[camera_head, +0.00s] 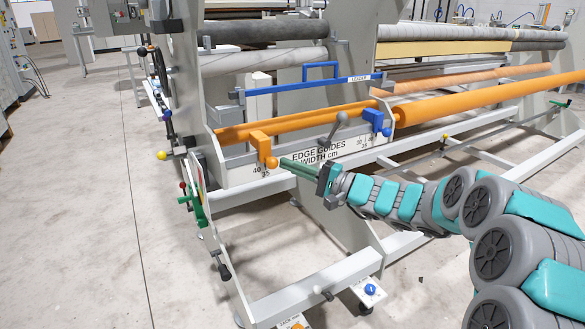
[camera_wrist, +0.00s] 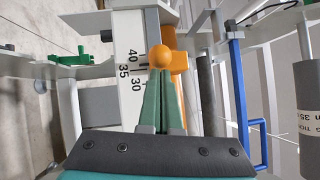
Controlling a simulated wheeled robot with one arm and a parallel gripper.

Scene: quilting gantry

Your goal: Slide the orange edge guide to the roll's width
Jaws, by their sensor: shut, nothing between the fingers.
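The orange edge guide (camera_head: 260,143) sits at the left end of the white width scale (camera_head: 310,160), near the 35 and 40 marks, with a round orange knob (camera_head: 271,162) facing me. In the wrist view the knob (camera_wrist: 161,57) is just beyond my fingertips, with the guide body (camera_wrist: 180,66) to its right. My gripper (camera_head: 284,162) has long green fingers, shut and empty, pointing at the knob. I cannot tell whether the tips touch it. A blue edge guide (camera_head: 376,119) sits at the scale's right end. An orange roll (camera_head: 300,122) lies behind the scale.
A blue bar with a handle (camera_head: 308,83) runs above the scale. A grey cylinder (camera_wrist: 310,85) carries a tag reading partly "35". The frame's side plate (camera_head: 200,130) is left of the orange guide. Bare floor lies left.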

